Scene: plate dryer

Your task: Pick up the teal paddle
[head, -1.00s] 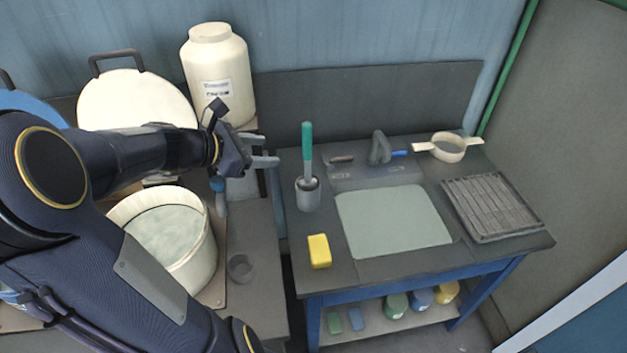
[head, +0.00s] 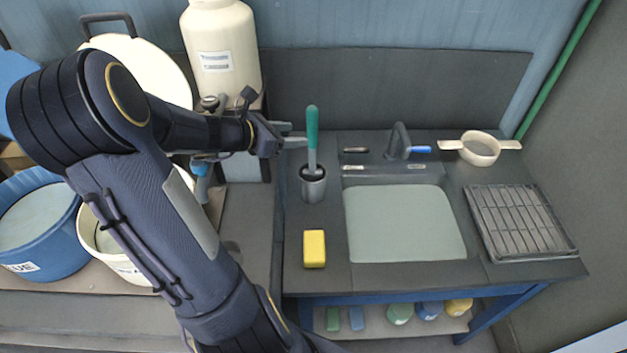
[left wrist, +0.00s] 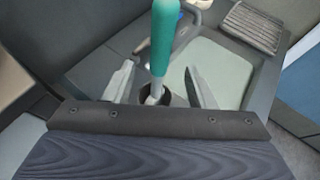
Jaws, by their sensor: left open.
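The teal paddle (head: 312,128) stands upright in a grey cup (head: 313,186) at the left of the sink counter. Its teal handle points up and its lower end is hidden in the cup. My left gripper (head: 296,134) is open at the paddle's left, pointing right toward the handle. In the left wrist view the teal handle (left wrist: 164,38) shows between the two open fingertips of the left gripper (left wrist: 160,80), and the cup (left wrist: 172,97) lies beyond. I cannot tell whether a finger touches the paddle. My right gripper is not in view.
A yellow sponge (head: 314,249) lies in front of the cup. The sink (head: 405,222), faucet (head: 399,141), cream strainer (head: 480,150) and drying rack (head: 520,222) are to the right. A large white jar (head: 222,50) stands behind my left arm. A blue tub (head: 38,225) is at the left.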

